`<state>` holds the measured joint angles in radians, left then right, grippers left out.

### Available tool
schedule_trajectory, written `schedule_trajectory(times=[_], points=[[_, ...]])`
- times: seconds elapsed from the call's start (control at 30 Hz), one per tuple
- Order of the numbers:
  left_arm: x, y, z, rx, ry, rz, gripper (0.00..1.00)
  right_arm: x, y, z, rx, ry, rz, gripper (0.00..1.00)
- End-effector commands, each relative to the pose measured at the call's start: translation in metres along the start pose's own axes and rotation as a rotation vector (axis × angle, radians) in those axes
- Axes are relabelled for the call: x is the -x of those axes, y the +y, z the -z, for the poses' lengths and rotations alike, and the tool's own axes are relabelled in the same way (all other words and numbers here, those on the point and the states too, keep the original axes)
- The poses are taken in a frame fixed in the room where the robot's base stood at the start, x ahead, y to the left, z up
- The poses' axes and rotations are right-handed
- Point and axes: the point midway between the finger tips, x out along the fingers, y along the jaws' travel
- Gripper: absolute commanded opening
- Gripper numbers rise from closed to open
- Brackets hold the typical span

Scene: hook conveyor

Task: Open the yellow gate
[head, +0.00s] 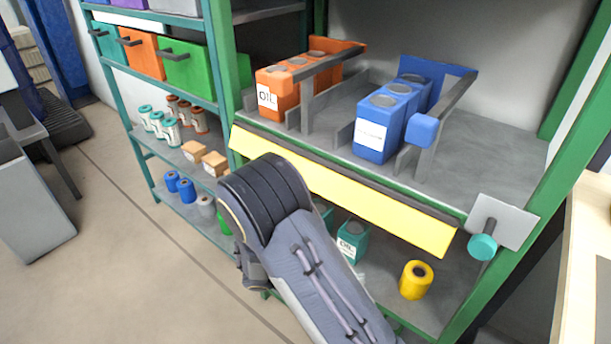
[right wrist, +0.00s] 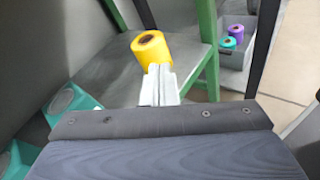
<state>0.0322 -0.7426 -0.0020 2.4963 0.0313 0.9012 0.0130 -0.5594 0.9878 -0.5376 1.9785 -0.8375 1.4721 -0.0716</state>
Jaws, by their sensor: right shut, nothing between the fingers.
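The yellow gate (head: 365,190) is a long flat yellow panel along the front of the shelf in the head view, below the level with the orange and blue cans. A dark strip runs along its top edge. A grey plate with a turquoise knob (head: 483,246) is beside its right end. My right arm crosses in front of the gate's lower left part, and its hand is mostly hidden there. In the right wrist view my right gripper (right wrist: 160,84) is shut and empty, its pale fingertips overlapping the view of a yellow roll (right wrist: 152,48). My left gripper is out of view.
Orange cans (head: 277,92) and blue cans (head: 383,122) stand on the shelf above. The yellow roll (head: 416,280) and teal oil cans (head: 352,242) stand on the lower shelf. A green post (head: 520,255) bounds the right. Open floor lies left.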

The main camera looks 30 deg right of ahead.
Motion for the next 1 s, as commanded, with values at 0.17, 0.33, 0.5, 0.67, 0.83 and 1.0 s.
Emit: schedule_trajectory(times=[0.17, 0.33, 0.5, 0.67, 0.83, 1.0], points=[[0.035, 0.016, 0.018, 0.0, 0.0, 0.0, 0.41, 0.047, 0.051, -0.025, 0.044, -0.356, -0.411, 0.0], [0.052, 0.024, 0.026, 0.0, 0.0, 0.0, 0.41, 0.099, 0.075, -0.029, 0.038, -0.608, -0.729, 0.0], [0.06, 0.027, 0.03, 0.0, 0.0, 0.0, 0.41, 0.132, 0.079, -0.026, 0.021, -0.74, -0.904, 0.0], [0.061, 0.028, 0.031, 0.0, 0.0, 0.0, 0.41, 0.138, 0.084, -0.028, 0.015, -0.772, -0.946, 0.0], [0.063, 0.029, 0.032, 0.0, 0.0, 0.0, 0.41, 0.128, 0.103, -0.043, 0.016, -0.771, -0.942, 0.0], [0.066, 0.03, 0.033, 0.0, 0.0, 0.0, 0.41, 0.115, 0.13, -0.065, 0.016, -0.77, -0.94, 0.0]])
